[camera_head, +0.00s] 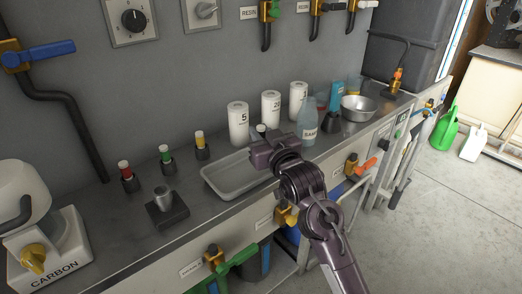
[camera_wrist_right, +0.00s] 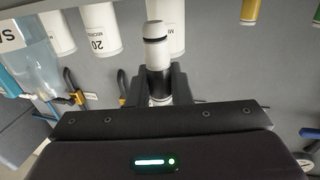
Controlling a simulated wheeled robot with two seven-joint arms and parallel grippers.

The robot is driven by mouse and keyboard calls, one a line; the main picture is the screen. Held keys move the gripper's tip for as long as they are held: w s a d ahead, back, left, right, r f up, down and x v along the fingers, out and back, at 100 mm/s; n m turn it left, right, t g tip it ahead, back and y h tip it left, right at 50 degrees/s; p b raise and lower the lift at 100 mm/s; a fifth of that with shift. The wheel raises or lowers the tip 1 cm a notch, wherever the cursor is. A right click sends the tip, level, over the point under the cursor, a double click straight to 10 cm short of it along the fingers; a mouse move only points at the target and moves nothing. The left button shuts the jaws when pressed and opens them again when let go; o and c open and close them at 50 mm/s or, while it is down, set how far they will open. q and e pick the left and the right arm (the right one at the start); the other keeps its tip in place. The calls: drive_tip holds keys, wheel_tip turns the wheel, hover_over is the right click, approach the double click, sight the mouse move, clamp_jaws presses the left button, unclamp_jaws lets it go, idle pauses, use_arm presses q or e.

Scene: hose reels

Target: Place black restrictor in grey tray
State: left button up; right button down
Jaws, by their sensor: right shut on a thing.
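The grey tray (camera_head: 214,185) is a shallow rectangular tray on the counter, and its visible inside looks empty. My right gripper (camera_head: 262,152) is above the tray's right end and hides part of it. In the right wrist view, the gripper (camera_wrist_right: 158,75) is shut on a small upright piece, which I take to be the black restrictor (camera_wrist_right: 157,52), with a pale body and black bands. Only a bit of it shows behind the gripper in the head view (camera_head: 261,129). I cannot tell its height above the tray. My left gripper is not in view.
White cylinders (camera_head: 238,124), a bottle (camera_head: 308,124) and a metal bowl (camera_head: 358,107) stand behind and right of the gripper.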

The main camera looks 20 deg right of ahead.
wheel_tip(320, 180, down, 4)
drive_tip(key=shift+r+b, duration=0.2)
drive_tip(key=shift+b, duration=0.25)
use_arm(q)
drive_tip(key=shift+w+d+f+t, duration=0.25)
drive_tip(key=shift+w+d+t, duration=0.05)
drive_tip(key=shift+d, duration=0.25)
use_arm(e)
drive_tip(key=shift+f, duration=0.3)
drive_tip(key=shift+f, duration=0.15)
drive_tip(key=c, duration=1.3)
unclamp_jaws()
drive_tip(key=shift+s, duration=0.2)
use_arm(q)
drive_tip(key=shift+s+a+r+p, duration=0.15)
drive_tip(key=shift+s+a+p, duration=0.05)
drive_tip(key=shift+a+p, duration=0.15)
use_arm(e)
drive_tip(key=shift+s+d, duration=0.2)
drive_tip(key=shift+s, duration=1.75)
drive_tip(key=shift+s+d, duration=0.15)
drive_tip(key=shift+s, duration=1.75)
drive_tip(key=shift+s+d, duration=0.2)
drive_tip(key=shift+s, duration=1.75)
